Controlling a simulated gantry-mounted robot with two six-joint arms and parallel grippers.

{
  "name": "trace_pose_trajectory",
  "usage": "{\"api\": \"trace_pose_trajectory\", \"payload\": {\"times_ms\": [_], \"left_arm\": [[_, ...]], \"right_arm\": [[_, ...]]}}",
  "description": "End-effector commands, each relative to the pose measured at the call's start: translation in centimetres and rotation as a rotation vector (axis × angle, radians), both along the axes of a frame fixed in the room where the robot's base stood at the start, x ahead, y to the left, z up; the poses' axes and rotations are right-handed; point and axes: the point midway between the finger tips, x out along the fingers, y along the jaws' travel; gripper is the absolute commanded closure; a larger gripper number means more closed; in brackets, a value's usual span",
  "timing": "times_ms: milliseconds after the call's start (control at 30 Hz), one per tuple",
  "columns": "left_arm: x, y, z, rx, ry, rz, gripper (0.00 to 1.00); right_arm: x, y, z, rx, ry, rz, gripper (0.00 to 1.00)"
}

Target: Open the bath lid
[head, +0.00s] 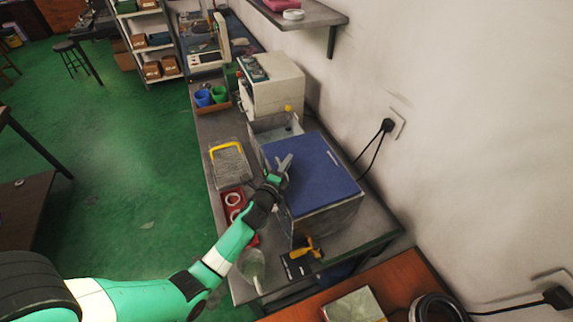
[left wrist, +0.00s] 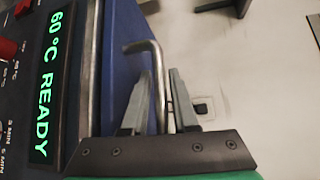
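The bath is a grey box (head: 330,218) on the bench with a flat blue lid (head: 322,172) on top. The lid lies down over the box. My left gripper (head: 285,165) is at the lid's left edge. In the left wrist view a bent metal rod handle (left wrist: 150,47) runs down between the fingers of my left gripper (left wrist: 160,85), which are close together around it. The blue lid (left wrist: 120,35) shows behind it. The bath's green display (left wrist: 52,90) reads "60°C READY". My right gripper is not in view.
A wire basket (head: 232,168) with a yellow handle and a red tray (head: 226,213) with rings lie left of the bath. A yellow-handled tool (head: 308,249) and a glass beaker (head: 252,264) stand in front. A beige machine (head: 275,85) is behind; the wall is close on the right.

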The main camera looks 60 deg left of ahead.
Motion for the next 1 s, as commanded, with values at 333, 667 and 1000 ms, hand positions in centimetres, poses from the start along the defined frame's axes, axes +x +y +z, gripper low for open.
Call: {"api": "trace_pose_trajectory", "payload": {"times_ms": [333,667,1000], "left_arm": [[-0.02,-0.03,0.02,0.000,0.000,0.000,1.00],[-0.02,-0.05,0.02,0.001,-0.001,0.000,1.00],[-0.01,-0.06,0.04,0.001,-0.001,0.000,1.00]], "right_arm": [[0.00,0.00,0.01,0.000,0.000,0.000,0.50],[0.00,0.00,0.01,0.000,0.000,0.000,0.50],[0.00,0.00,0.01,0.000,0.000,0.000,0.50]]}}
